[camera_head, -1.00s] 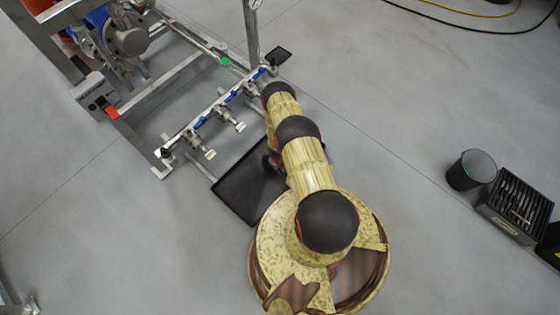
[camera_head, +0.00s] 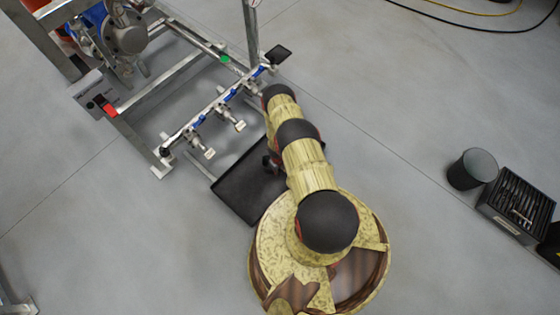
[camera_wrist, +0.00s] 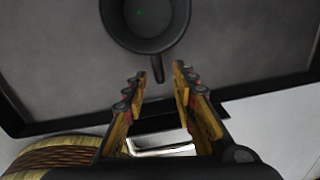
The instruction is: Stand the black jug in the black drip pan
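In the wrist view the black jug (camera_wrist: 146,42) is seen from above, upright inside the black drip pan (camera_wrist: 60,85), with the pan's dark floor around it. Its handle (camera_wrist: 158,69) points towards my gripper (camera_wrist: 160,74). My gripper is open, with the two fingertips apart on either side of the handle's end; no finger visibly presses on it. In the head view the drip pan (camera_head: 232,190) lies flat on the floor, and my arm hides the jug. Most of my gripper is also hidden there.
A steel skid with a valve manifold (camera_head: 215,110) stands just behind the pan. A black bin (camera_head: 472,169) and a black slotted crate (camera_head: 517,203) stand at the right. Floor between is clear.

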